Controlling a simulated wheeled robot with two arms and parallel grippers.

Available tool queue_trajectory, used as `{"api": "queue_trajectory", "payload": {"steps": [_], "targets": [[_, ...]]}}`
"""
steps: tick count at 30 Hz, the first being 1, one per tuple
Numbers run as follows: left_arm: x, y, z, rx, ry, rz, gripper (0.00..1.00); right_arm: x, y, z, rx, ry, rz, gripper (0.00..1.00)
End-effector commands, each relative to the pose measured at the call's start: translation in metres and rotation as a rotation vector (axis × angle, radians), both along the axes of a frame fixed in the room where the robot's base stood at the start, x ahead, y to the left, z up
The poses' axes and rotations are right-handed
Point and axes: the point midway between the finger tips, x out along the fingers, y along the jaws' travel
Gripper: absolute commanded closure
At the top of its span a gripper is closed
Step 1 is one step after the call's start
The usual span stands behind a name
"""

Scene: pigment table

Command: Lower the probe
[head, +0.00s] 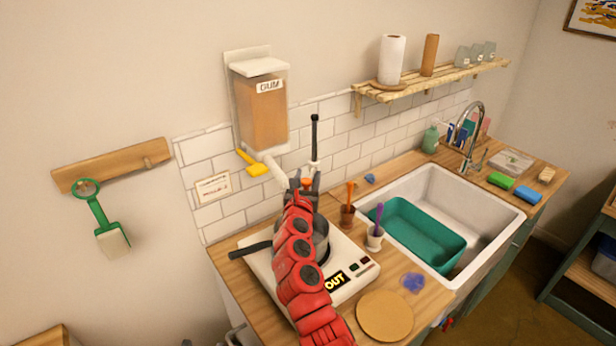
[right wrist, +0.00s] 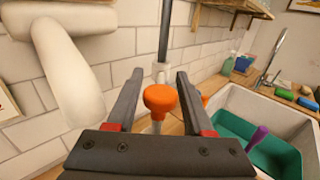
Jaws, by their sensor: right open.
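An orange knob (right wrist: 160,97) sits between the two dark fingers of my open right gripper (right wrist: 158,98) in the right wrist view. I cannot tell whether the fingers touch it. In the head view the knob (head: 308,183) shows small at the tip of my red right arm, by the right gripper (head: 304,181). Behind it stands an upright black rod (head: 315,132) with a pale lower part; it also shows in the right wrist view (right wrist: 166,32). The probe itself cannot be told apart clearly. A grey pot (head: 320,229) is partly hidden by my arm. My left gripper is out of view.
The pot stands on a white hot plate (head: 364,247). A gum dispenser (head: 262,110) with a white spout (right wrist: 66,70) is close on the left. Two small cups with tools (head: 347,215) (head: 375,238) and a sink (head: 492,207) are to the right.

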Motion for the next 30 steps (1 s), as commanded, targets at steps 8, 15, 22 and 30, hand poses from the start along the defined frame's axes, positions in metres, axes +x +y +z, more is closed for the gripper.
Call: {"api": "queue_trajectory", "payload": {"steps": [8,15,22,30], "targets": [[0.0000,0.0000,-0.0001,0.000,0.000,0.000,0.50,0.0035,-0.0004,0.0004,0.002,0.000,0.000,0.48],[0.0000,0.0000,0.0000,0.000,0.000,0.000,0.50,0.0033,-0.0002,0.0003,0.001,0.000,0.001,0.75],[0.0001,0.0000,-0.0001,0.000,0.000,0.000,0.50,0.0032,-0.0002,0.0003,0.001,0.000,0.001,1.00],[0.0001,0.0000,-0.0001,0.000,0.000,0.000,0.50,0.0032,-0.0001,0.0003,0.001,0.000,0.001,1.00]]}}
